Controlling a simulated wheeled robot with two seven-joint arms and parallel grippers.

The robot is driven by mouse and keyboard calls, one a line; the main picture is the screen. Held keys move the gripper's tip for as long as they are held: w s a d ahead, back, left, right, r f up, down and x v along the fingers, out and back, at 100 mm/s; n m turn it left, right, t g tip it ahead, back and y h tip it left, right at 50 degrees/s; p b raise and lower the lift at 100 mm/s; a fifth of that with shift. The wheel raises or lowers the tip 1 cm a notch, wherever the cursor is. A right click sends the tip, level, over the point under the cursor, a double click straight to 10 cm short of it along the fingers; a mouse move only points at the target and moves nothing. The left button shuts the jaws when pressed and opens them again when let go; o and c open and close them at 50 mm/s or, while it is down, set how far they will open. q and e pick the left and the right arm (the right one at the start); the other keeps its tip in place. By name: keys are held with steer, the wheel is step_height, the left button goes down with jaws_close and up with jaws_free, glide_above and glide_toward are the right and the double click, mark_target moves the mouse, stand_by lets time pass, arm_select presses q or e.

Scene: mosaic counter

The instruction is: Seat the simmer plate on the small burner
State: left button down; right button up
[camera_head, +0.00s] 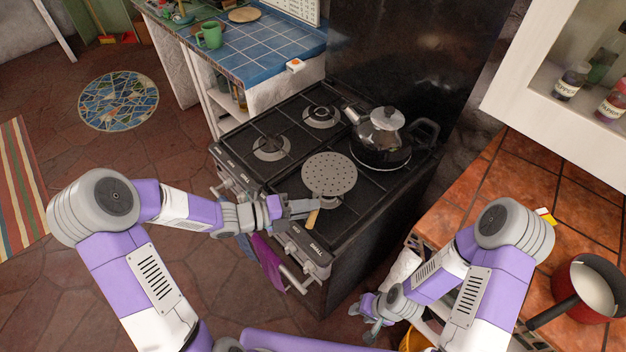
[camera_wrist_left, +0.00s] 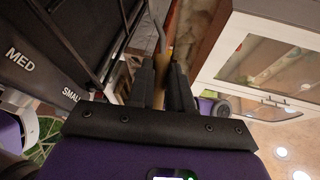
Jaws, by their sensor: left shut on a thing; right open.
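The simmer plate (camera_head: 329,174) is a grey perforated disc over the near right part of the black stove (camera_head: 285,190). A burner (camera_head: 329,202) shows partly beneath it; I cannot tell whether the plate touches it. My left gripper (camera_head: 311,207) is shut on the plate's wooden handle (camera_head: 313,218); fingers and handle also show in the left wrist view (camera_wrist_left: 171,45), where the disc is not clear. Two burners are bare: front left (camera_head: 271,148) and back left (camera_head: 321,116). My right gripper (camera_head: 370,318) is open, low beside the stove, apart from the plate.
A black lidded pot (camera_head: 380,150) stands on the back right burner. Knob labels, including SMALL (camera_wrist_left: 72,95), show in the left wrist view. A purple cloth (camera_head: 266,258) hangs at the stove front. A red pan (camera_head: 588,292) sits on the tiled counter (camera_head: 470,195) at right.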

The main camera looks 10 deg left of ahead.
arm_select(q)
steer(key=shift+s+f+b, duration=0.2)
steer(key=shift+f+b, duration=1.15)
steer(key=shift+f, duration=0.7)
steer(key=shift+f+b, duration=0.6)
steer(key=shift+b, duration=0.15)
steer(key=shift+s, duration=0.1)
